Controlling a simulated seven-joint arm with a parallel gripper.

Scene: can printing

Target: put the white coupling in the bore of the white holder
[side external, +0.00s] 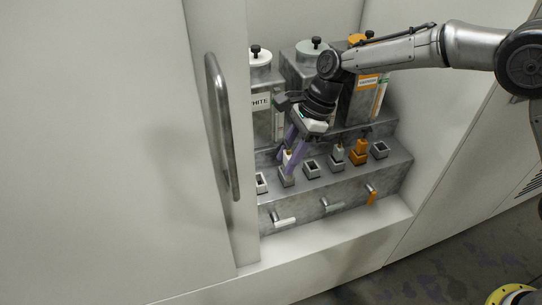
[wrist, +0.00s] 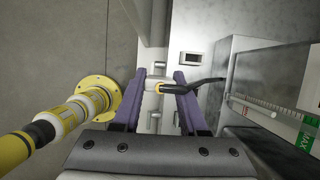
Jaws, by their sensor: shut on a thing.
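My gripper (side external: 287,162) has two purple fingers and reaches down over the left end of the grey stepped block. It is shut on the white coupling (side external: 287,156), which is mostly hidden by the fingers in the side view. In the wrist view, a pale piece with a yellow ring and a black hose (wrist: 205,83) shows between the fingertips (wrist: 160,85).
Several more square holders stand to the right, one with an orange coupling (side external: 359,149). Tanks stand behind, one labelled WHITE (side external: 260,101). White, grey and orange handles project from the block's front. A door with a long handle (side external: 222,125) is at left.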

